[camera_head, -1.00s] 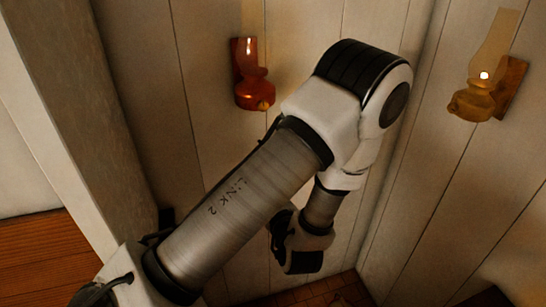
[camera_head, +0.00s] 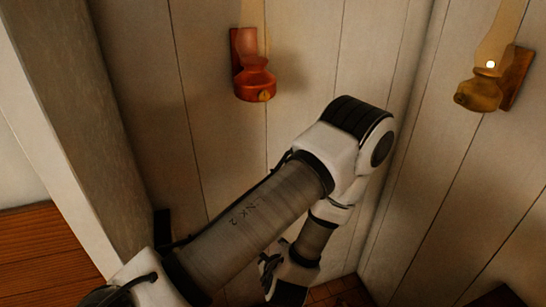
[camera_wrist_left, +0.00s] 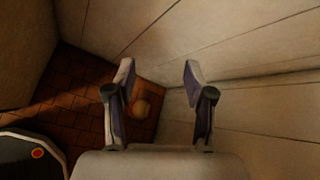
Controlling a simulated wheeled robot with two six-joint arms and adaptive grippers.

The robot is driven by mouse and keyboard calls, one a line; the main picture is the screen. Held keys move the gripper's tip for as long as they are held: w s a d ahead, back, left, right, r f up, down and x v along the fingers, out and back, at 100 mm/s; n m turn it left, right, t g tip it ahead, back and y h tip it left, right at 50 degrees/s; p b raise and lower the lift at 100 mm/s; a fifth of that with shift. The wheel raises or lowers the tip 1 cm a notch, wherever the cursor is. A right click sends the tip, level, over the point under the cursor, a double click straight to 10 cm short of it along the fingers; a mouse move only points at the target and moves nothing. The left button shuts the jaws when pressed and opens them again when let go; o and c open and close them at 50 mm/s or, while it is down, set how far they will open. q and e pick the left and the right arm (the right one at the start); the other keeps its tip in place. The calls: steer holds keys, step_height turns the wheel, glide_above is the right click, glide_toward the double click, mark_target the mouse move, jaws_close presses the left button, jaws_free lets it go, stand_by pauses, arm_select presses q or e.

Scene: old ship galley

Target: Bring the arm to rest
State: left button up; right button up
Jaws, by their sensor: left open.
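My left arm (camera_head: 250,220) comes in from the lower left of the head view, rises to a bent black-and-white elbow, and then hangs down. My left gripper (camera_head: 268,275) is at its lower end, small and partly cut by the arm in that view. In the left wrist view its two fingers (camera_wrist_left: 160,75) stand wide apart with nothing between them but floor and wall behind. My right gripper is in neither view.
Pale plank walls (camera_head: 330,60) meet in a corner behind the arm. A red lamp (camera_head: 255,82) and a yellowish lamp (camera_head: 482,95) hang on them. A wooden post (camera_head: 115,150) stands left.

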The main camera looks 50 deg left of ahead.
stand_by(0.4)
arm_select(q)
steer(key=s+d+f+n+g+h+b, duration=0.1)
steer(key=s+d+f+n+h+b, duration=0.15)
steer(key=f, duration=0.45)
steer(key=s+d+f+n+g+h+b, duration=0.1)
steer(key=s+d+f+g+h+b, duration=0.1)
steer(key=s+f, duration=0.35)
steer(key=s+d+f+n+g+h, duration=0.3)
steer(key=s+d+f+n+h, duration=0.2)
steer(key=n, duration=0.9)
steer(key=s+d, duration=0.1)
steer(key=d, duration=0.2)
steer(key=shift+s+f, duration=0.15)
steer(key=shift+f, duration=0.05)
steer(key=shift+d, duration=0.1)
